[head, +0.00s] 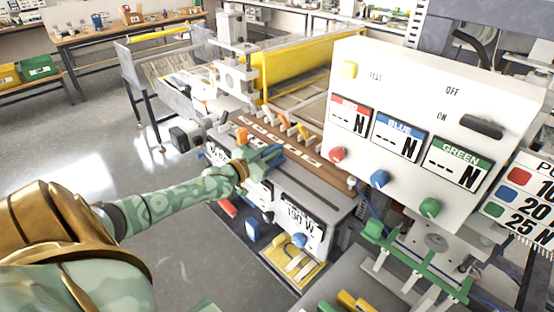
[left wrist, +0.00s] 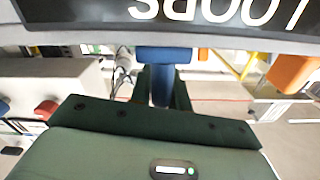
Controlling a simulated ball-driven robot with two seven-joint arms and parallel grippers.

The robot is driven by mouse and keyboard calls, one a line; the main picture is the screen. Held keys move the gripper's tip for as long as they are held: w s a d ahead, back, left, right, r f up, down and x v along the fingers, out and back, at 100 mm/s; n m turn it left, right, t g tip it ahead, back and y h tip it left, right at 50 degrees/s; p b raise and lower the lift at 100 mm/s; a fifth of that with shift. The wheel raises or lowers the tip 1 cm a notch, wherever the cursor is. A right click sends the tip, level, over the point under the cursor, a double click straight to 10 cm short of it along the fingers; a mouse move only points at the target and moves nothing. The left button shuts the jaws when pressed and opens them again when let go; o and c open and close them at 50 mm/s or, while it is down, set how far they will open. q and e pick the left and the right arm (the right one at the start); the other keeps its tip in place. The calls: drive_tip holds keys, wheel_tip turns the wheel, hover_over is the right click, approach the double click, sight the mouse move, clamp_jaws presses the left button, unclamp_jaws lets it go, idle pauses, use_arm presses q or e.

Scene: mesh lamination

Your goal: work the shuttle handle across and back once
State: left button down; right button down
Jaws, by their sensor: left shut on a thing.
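The shuttle handle seems to be the blue T-shaped piece (left wrist: 164,54) in the left wrist view, with a wide top bar and a narrower stem. My left gripper (left wrist: 163,92) has its dark green fingers on both sides of the stem and is shut on it. In the head view my left gripper (head: 264,159) is at the front edge of the long machine bed, with blue showing at its fingers. The fingers hide part of the handle there.
An orange lever (head: 242,136) stands just behind my left gripper. A white control box (head: 420,120) with red, blue and green buttons rises at the right. A green pronged rack (head: 420,262) stands below it. A yellow guard (head: 310,65) is behind. Open floor lies at left.

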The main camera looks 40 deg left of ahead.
use_arm(q)
drive_tip(key=shift+w+a+f+b, duration=0.1)
drive_tip(key=shift+a+b, duration=0.25)
drive_tip(key=shift+a, duration=0.9)
drive_tip(key=shift+r, duration=0.2)
drive_tip(key=c, duration=1.4)
unclamp_jaws()
drive_tip(key=shift+a, duration=0.15)
drive_tip(key=shift+o, duration=0.2)
drive_tip(key=shift+a+f, duration=0.15)
drive_tip(key=shift+d, duration=0.2)
drive_tip(key=s+a+p, duration=0.1)
drive_tip(key=s+p, duration=0.2)
drive_tip(key=s, duration=1.3)
drive_tip(key=shift+a, duration=0.35)
drive_tip(key=shift+s, duration=0.1)
